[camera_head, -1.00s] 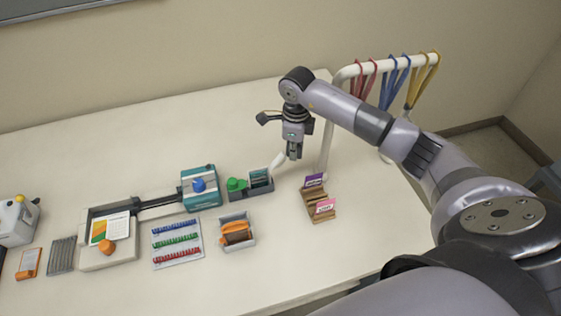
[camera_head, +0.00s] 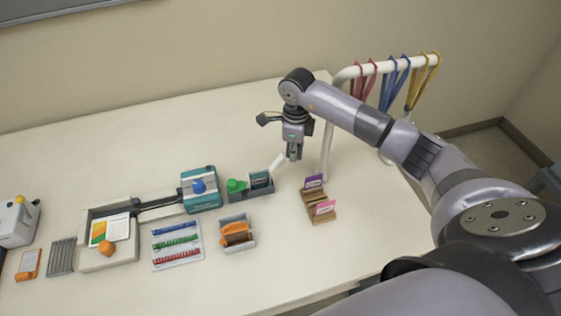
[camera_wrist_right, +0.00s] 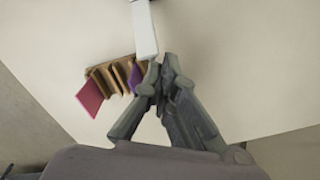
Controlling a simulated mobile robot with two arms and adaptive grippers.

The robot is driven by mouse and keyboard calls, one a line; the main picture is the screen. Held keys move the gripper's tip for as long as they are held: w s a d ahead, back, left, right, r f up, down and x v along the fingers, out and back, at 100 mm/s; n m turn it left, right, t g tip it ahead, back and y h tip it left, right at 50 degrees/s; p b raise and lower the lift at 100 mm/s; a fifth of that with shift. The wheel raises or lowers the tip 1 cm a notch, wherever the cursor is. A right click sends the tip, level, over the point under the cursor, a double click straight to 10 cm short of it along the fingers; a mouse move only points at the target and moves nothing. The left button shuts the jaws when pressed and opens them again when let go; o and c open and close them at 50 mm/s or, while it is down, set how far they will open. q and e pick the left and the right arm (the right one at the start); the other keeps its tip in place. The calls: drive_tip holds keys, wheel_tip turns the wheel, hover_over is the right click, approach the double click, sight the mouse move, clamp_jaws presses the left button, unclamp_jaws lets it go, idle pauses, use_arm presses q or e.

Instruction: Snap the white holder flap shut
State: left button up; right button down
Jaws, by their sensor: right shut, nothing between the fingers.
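The white flap (camera_head: 277,163) stands up tilted at the right end of a small grey holder (camera_head: 250,196), so it is open. The holder carries a green piece (camera_head: 236,185) and teal cards (camera_head: 260,179). My right gripper (camera_head: 294,157) is shut and empty, just right of the flap's raised end. In the right wrist view, the flap (camera_wrist_right: 144,30) runs down from the top edge to beside the fingertips (camera_wrist_right: 165,70); I cannot tell whether they touch. My left gripper is not in view.
A wooden card rack (camera_head: 320,211) with purple and pink cards stands in front of my right gripper. A white rail (camera_head: 328,130) with coloured lanyards (camera_head: 390,85) is to the right. A grey tray (camera_head: 224,243) with an orange-handled item is nearer. The table's front right is clear.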

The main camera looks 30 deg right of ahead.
sight(283, 154)
drive_tip(key=shift+a, duration=0.1)
drive_tip(key=shift+w+a, duration=0.15)
drive_tip(key=shift+a, duration=0.6)
drive_tip(key=shift+w+a, duration=0.15)
drive_tip(key=shift+a, duration=1.25)
drive_tip(key=shift+w+a, duration=0.15)
drive_tip(key=shift+a, duration=0.1)
drive_tip(key=shift+w+a, duration=0.2)
drive_tip(key=shift+s+d+r+p, duration=0.1)
drive_tip(key=shift+d+r+p, duration=0.15)
drive_tip(key=shift+r, duration=0.4)
drive_tip(key=shift+s+d+r+p, duration=0.1)
drive_tip(key=shift+d+r+p, duration=0.15)
drive_tip(key=shift+r, duration=0.35)
wheel_tip(283, 154, up, 2)
drive_tip(key=shift+w+p, duration=0.1)
drive_tip(key=shift+p, duration=0.45)
drive_tip(key=shift+d+r+p, duration=0.15)
drive_tip(key=shift+r+p, duration=0.2)
drive_tip(key=shift+r, duration=0.3)
drive_tip(key=shift+d+r+p, duration=0.15)
drive_tip(key=shift+r+p, duration=0.2)
drive_tip(key=shift+r, duration=0.3)
